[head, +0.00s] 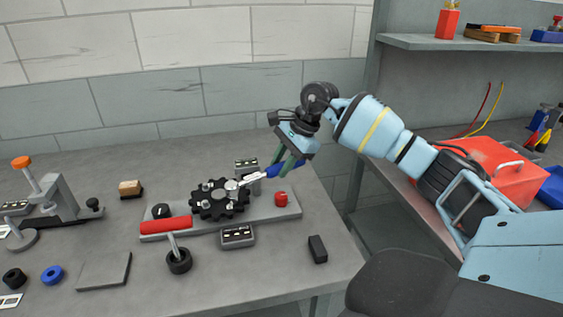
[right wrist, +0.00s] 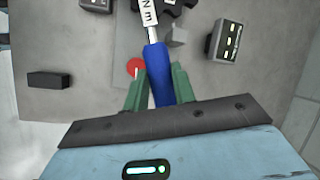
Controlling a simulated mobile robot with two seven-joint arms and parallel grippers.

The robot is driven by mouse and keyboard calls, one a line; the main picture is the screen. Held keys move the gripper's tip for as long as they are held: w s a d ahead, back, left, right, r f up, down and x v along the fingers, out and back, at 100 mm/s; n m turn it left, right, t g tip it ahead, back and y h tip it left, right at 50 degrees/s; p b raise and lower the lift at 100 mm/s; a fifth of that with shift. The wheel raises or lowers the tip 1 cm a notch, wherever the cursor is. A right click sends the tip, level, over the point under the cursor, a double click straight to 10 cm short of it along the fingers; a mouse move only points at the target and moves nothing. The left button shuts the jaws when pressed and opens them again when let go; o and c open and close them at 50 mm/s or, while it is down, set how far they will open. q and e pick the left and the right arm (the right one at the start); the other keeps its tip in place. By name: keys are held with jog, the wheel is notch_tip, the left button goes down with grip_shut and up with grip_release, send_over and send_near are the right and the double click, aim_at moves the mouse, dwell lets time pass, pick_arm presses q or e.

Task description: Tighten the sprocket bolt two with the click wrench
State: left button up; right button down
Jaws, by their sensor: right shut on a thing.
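The click wrench (head: 252,180) has a blue handle and a pale metal shaft. My right gripper (head: 284,166) is shut on the blue handle, which also shows between the green fingers in the right wrist view (right wrist: 157,72). The wrench's head end lies over the right part of the black toothed sprocket (head: 217,200). Small bolts show on the sprocket's face; I cannot tell which is bolt two, or whether the wrench is seated on one. The sprocket sits on a grey base plate (head: 258,208). In the right wrist view only the sprocket's edge (right wrist: 183,5) shows. My left gripper is out of view.
A red knob (head: 281,199) stands on the plate's right end. Lit boxes stand in front (head: 238,237) and behind (head: 246,164). A black block (head: 317,249) is near the table's right edge. A clamp fixture (head: 58,198) stands left.

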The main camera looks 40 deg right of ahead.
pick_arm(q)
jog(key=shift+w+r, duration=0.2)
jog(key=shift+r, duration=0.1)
pick_arm(e)
jog(key=shift+s+a+r+m, duration=0.1)
jog(key=shift+s+m, duration=0.3)
jog(key=shift+s, duration=0.1)
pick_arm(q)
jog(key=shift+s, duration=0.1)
pick_arm(e)
jog(key=shift+s, duration=0.1)
pick_arm(q)
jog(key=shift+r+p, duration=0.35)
jog(key=shift+p, duration=0.1)
pick_arm(e)
jog(key=shift+s+a+m+t+h, duration=0.3)
jog(key=shift+s+m+h, duration=0.1)
jog(key=shift+s+m, duration=0.2)
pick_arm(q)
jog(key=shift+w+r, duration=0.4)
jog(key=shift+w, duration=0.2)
pick_arm(e)
jog(key=shift+s+a+m, duration=0.25)
jog(key=shift+s+m, duration=0.35)
